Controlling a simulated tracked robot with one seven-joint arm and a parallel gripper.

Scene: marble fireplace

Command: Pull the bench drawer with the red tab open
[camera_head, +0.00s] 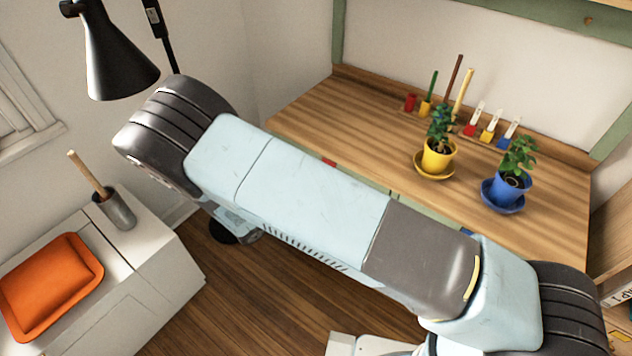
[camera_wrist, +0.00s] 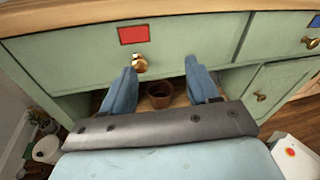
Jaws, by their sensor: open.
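In the wrist view, the green bench drawer (camera_wrist: 190,42) spans the upper middle and looks shut. It bears a red tab (camera_wrist: 133,35), with a round brass knob (camera_wrist: 139,63) just below it. My gripper (camera_wrist: 160,66) is open and empty in front of the drawer's lower part. The knob is by the tip of the left finger, not centred between the fingers; I cannot tell if they touch. In the head view, a bit of the red tab (camera_head: 329,162) shows at the bench's front edge. My arm hides most of the bench front and the gripper there.
The wooden bench top (camera_head: 330,110) carries a yellow potted plant (camera_head: 437,157) and a blue potted plant (camera_head: 510,187). A brown pot (camera_wrist: 160,95) stands below the drawer. A blue-tabbed drawer (camera_wrist: 290,32) is at the right. A white cabinet with an orange tray (camera_head: 50,285) stands left.

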